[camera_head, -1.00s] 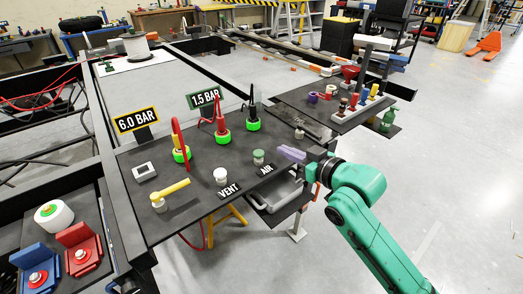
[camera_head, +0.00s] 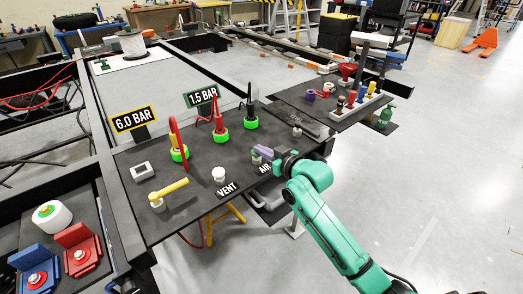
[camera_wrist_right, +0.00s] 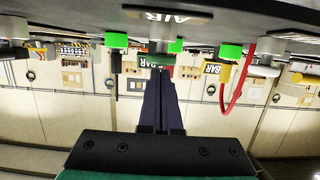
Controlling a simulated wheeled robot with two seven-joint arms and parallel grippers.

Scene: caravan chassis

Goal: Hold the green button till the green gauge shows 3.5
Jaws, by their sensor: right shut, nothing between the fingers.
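The green-framed gauge (camera_head: 201,96) stands at the back of the dark panel and reads 1.5 BAR. The green button, by the AIR label (camera_head: 265,168), is mostly covered by my right gripper in the head view; its pale base (camera_head: 256,159) shows below the fingers. My right gripper (camera_head: 261,152) is shut and empty, its purple-grey fingers at the button's top. I cannot tell whether they press it. The wrist view shows the shut fingers (camera_wrist_right: 158,85) below the AIR label, with the picture upside down. My left gripper is not in view.
A yellow-framed gauge (camera_head: 134,119) reads 6.0 BAR. A white button (camera_head: 219,174) by VENT and a yellow lever (camera_head: 169,190) stand left of my gripper. Several green-ringed fittings with a red hose (camera_head: 179,153) stand behind. A side tray (camera_head: 330,108) holds small items.

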